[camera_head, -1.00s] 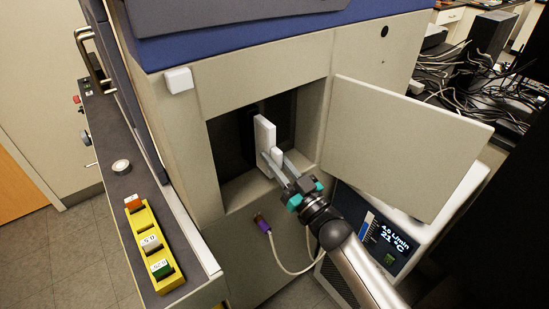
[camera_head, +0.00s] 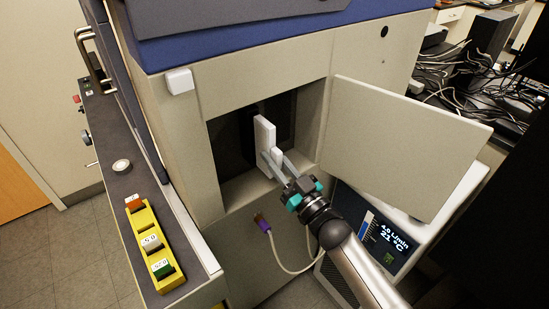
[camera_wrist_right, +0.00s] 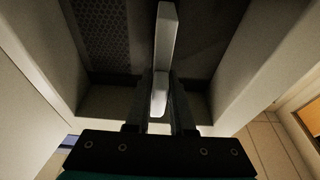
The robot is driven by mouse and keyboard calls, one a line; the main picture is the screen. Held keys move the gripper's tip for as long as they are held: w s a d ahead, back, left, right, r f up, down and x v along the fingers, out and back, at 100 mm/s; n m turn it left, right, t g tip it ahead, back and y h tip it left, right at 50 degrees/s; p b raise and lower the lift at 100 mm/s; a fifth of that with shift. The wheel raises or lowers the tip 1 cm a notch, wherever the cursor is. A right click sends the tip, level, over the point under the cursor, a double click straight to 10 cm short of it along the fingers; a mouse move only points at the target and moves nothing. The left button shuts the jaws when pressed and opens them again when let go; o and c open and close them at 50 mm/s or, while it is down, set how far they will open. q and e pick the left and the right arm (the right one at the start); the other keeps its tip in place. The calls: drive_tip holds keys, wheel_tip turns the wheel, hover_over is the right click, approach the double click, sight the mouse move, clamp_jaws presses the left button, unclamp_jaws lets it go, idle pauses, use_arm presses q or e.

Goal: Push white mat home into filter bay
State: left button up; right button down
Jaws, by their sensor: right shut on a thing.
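The white mat (camera_head: 265,136) stands upright as a thin slab inside the open filter bay (camera_head: 228,150) of the machine. My right gripper (camera_head: 275,160) reaches into the bay from the lower right and is shut on the mat's near tab. The mat also shows in the right wrist view (camera_wrist_right: 166,45), between the two fingers (camera_wrist_right: 160,100) and extending away into the bay. The mat's far edge meets the dark back of the bay, and I cannot tell how deep it sits. My left gripper is not in view.
The bay's door (camera_head: 400,145) stands open to the right. A cable with a purple plug (camera_head: 262,222) hangs below the opening. A display unit (camera_head: 375,235) stands at lower right. A yellow holder (camera_head: 148,245) with several coloured blocks lies on the left ledge.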

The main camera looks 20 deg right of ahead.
sight(262, 148)
drive_tip(key=shift+w+a+b, duration=0.25)
drive_tip(key=shift+w+b, duration=0.1)
drive_tip(key=shift+w, duration=0.35)
drive_tip(key=shift+w+a+b, duration=0.3)
drive_tip(key=shift+w, duration=0.45)
drive_tip(key=shift+w+a+b, duration=0.25)
drive_tip(key=shift+w+b, duration=0.1)
drive_tip(key=shift+w, duration=0.35)
drive_tip(key=c, duration=0.7)
unclamp_jaws()
drive_tip(key=v, duration=1.5)
